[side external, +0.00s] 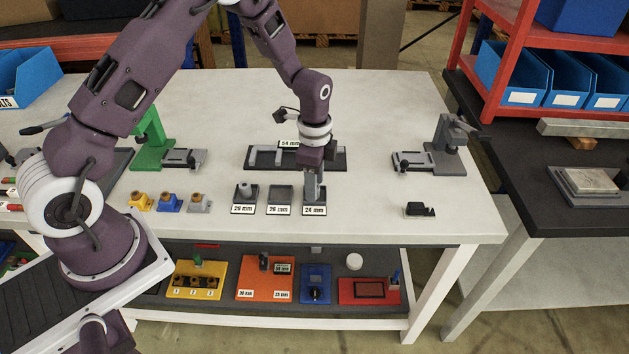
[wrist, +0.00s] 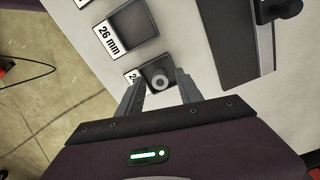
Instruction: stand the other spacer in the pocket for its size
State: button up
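Three labelled pockets stand in a row on the bench. A grey spacer (side external: 246,188) stands in the 28 mm pocket (side external: 243,209). The 26 mm pocket (side external: 279,209) is empty, and its bare floor also shows in the wrist view (wrist: 131,27). My gripper (side external: 316,195) is low over the 24 mm pocket (side external: 315,211). In the wrist view, a round spacer with a centre hole (wrist: 159,79) is in that pocket and seems upright. My gripper's fingers (wrist: 160,82) are apart, on either side of the spacer, with a gap showing to each.
A dark rack labelled 54 mm (side external: 336,161) lies behind the pockets. Yellow (side external: 139,202), blue (side external: 168,203) and grey (side external: 199,203) blocks stand to the left. A green fixture (side external: 151,145) and a grey fixture (side external: 441,154) flank the work.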

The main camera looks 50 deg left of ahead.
notch_tip(320, 180, up, 12)
jog(key=s+d+r+n+t, duration=0.15)
jog(key=s+r+n, duration=0.35)
jog(key=s+r, duration=0.7)
jog(key=s+r+n+t, duration=0.2)
jog(key=s+n, duration=0.1)
jog(key=s, duration=0.4)
jog(key=s+r+n+t, duration=0.2)
jog(key=s+n, duration=0.1)
jog(key=s, duration=0.5)
jog(key=shift+d+r+n, duration=0.3)
jog(key=shift+d, duration=0.1)
